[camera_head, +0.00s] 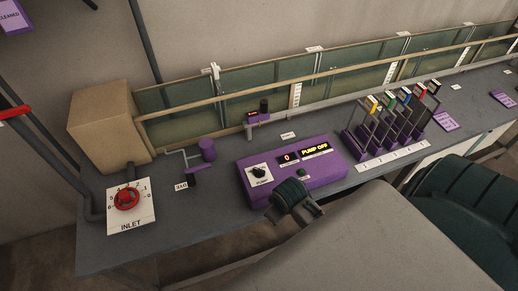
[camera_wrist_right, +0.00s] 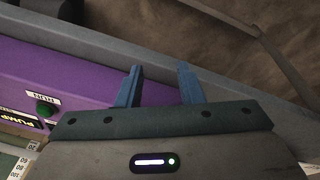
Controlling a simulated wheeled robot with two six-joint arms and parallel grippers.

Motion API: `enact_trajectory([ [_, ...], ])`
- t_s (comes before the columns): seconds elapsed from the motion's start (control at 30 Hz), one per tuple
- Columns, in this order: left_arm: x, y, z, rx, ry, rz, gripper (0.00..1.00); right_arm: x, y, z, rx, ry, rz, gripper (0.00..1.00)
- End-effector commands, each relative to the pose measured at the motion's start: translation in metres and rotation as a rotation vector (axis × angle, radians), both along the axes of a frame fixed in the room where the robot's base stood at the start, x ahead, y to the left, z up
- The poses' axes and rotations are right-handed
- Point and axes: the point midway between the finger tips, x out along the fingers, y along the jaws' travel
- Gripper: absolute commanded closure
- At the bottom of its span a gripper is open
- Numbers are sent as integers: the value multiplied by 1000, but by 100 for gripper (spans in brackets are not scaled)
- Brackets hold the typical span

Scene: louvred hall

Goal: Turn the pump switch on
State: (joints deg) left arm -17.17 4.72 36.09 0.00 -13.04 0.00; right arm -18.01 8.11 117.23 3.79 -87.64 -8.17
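The purple pump box (camera_head: 325,171) stands on the grey bench. My left gripper is out of view.
A red INLET valve wheel (camera_head: 126,198) is at the bench's left, near a cardboard-coloured box (camera_head: 110,125). Several colour-tagged levers (camera_head: 400,120) rise to the right. A glass channel (camera_head: 250,92) runs behind.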

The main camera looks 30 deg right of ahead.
Motion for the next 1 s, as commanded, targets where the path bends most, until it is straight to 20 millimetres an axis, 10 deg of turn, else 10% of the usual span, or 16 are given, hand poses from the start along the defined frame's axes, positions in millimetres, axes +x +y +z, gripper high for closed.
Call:
enact_trajectory([
  [0.6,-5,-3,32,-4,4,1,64,146,-24,130,18,195,329,66],
  [1.0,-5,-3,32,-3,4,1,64,150,-25,105,23,214,346,66],
])
